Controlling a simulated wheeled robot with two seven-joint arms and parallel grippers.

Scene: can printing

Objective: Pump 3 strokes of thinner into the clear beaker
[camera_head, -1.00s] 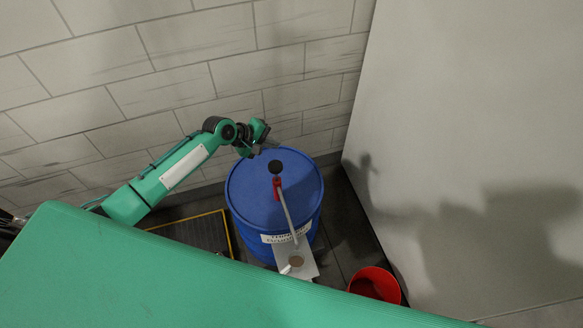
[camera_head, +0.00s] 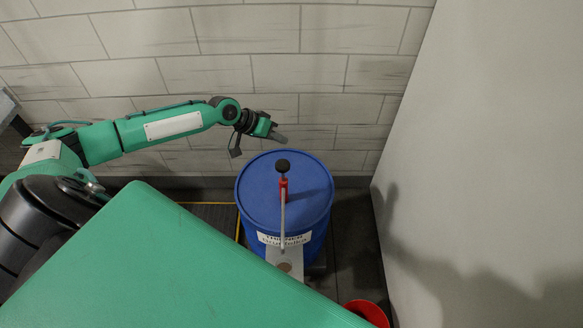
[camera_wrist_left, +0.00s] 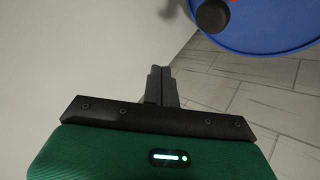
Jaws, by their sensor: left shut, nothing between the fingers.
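A blue drum (camera_head: 260,205) with a white label (camera_head: 285,239) stands on the floor near the wall. On its lid is a hand pump with a black knob (camera_head: 283,166), a red body (camera_head: 284,184) and a pale spout reaching forward. A light plate (camera_head: 291,256) with a small round brownish spot sits below the spout; I cannot make out the clear beaker. My left gripper (camera_head: 280,138) is shut and empty, above and behind the drum, left of the knob and apart from it. In the left wrist view its fingers (camera_wrist_left: 160,84) are together; the knob (camera_wrist_left: 211,17) shows at upper right. My right gripper is out of view.
A red bucket (camera_head: 368,312) stands at lower right, partly cut off. A tiled wall (camera_head: 215,70) is close behind the drum, and a grey wall (camera_head: 480,150) rises on the right. A yellow-edged dark floor area (camera_head: 215,217) lies left of the drum.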

